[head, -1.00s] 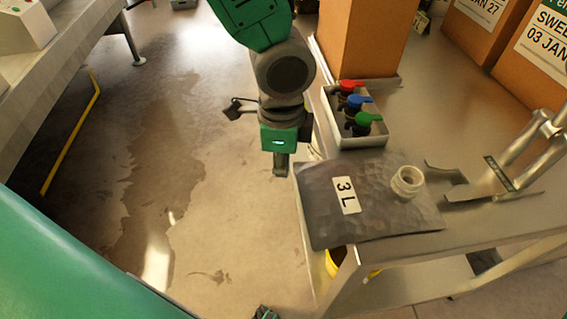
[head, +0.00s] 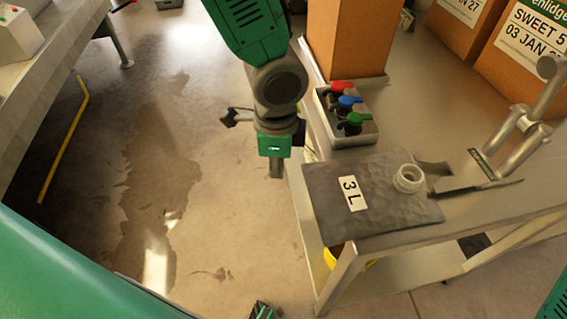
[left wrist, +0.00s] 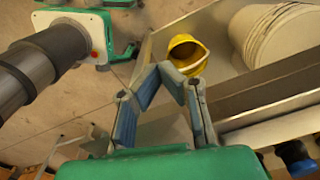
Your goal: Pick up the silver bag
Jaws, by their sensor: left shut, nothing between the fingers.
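The silver bag (head: 325,205) is a flat, dark silver pouch with a "3 L" label and a white round spout (head: 408,178). It lies on the near left corner of the metal trolley top (head: 440,105) and overhangs its edge. My left gripper (head: 277,170) is just left of the bag, beyond the trolley's left edge, pointing down and apart from the bag. Its fingers also show in the left wrist view (left wrist: 178,82), shut with nothing between them. The bag cannot be made out in that view.
A tray (head: 355,136) with red, blue and green taps sits behind the bag, before a tall brown box (head: 345,40). A metal tool with tubular handles (head: 515,145) stands right of the bag. A yellow hard hat (left wrist: 187,53) is below the trolley top. Floor at left is open.

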